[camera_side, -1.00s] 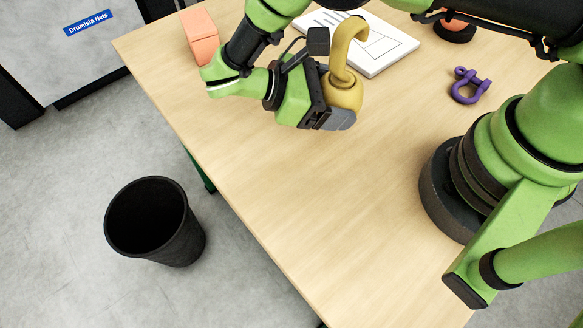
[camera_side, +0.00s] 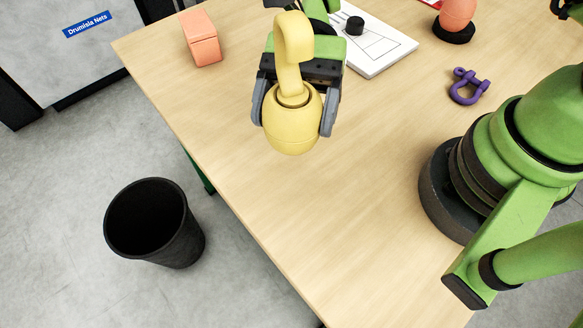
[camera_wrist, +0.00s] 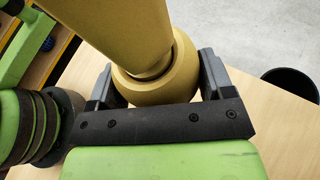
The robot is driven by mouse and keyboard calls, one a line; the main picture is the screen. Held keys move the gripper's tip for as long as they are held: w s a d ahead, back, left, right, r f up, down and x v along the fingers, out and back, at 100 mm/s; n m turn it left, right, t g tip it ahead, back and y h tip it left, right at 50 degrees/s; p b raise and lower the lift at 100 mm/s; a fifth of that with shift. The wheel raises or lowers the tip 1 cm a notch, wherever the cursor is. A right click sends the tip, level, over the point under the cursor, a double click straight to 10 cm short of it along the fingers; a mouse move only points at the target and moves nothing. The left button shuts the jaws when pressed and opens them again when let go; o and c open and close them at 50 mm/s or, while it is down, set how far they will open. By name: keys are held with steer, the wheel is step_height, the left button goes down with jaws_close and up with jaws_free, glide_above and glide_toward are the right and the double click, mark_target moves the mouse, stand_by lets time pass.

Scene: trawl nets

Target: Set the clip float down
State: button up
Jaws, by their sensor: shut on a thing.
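The clip float is a yellow ball with a hooked clip on top (camera_side: 291,125). In the side view it is held between the two grey fingers of my gripper (camera_side: 293,118), hook end up. In the wrist view the float (camera_wrist: 155,85) fills the top middle, with a finger of my gripper (camera_wrist: 158,88) on each side of it. My gripper is shut on the ball part. The float appears to be above the table (camera_side: 330,240); the gap under it cannot be judged.
An orange block (camera_side: 201,40) stands near the table's far left edge. A white drawing board (camera_side: 385,45) lies behind my gripper. A purple shackle (camera_side: 468,87) and an orange float on a black base (camera_side: 455,20) are to the right. A black bin (camera_side: 155,225) stands on the floor. The front table is clear.

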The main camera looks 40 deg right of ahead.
steer(key=shift+t, duration=0.3)
step_height(320, 180, down, 10)
steer(key=shift+w+r, duration=0.1)
steer(key=shift+r, duration=0.05)
